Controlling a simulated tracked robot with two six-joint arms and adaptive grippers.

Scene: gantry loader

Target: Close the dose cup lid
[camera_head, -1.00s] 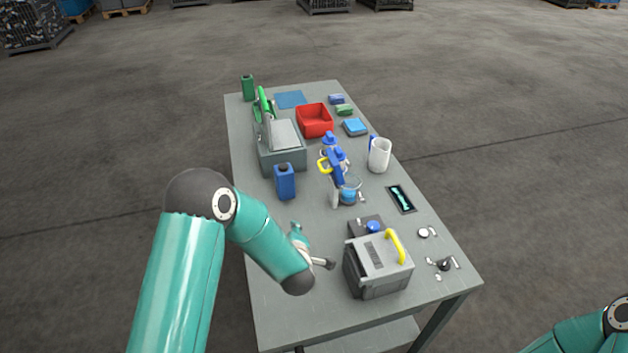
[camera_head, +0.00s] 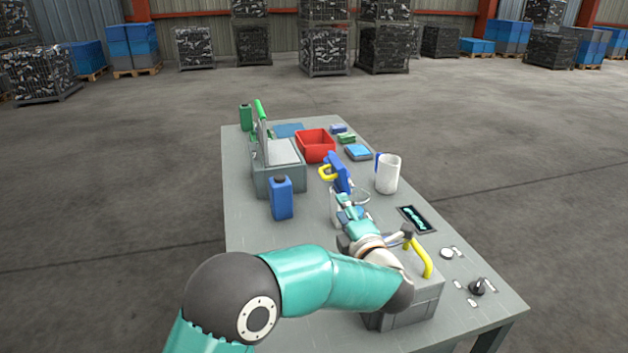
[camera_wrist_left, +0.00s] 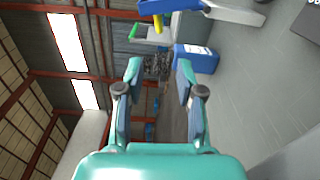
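A blue part with a yellow handle (camera_head: 338,173) stands tilted up near the middle of the table in the head view; I take it to be the raised dose cup lid. The clear cup beside it is largely hidden by my left gripper. Blue and yellow parts (camera_wrist_left: 157,10) also show at the top edge of the left wrist view. My left gripper (camera_head: 346,203) is in front of the cup, just below the raised part; I cannot tell whether it touches. In the left wrist view its fingers (camera_wrist_left: 160,68) are apart with nothing between them. My right gripper is not in view.
A grey box with a yellow handle (camera_head: 421,258) lies under my left arm. A blue jug (camera_head: 281,198) stands to the left, a white mug (camera_head: 388,174) to the right. A red bin (camera_head: 316,146) is farther back. The table's front left is clear.

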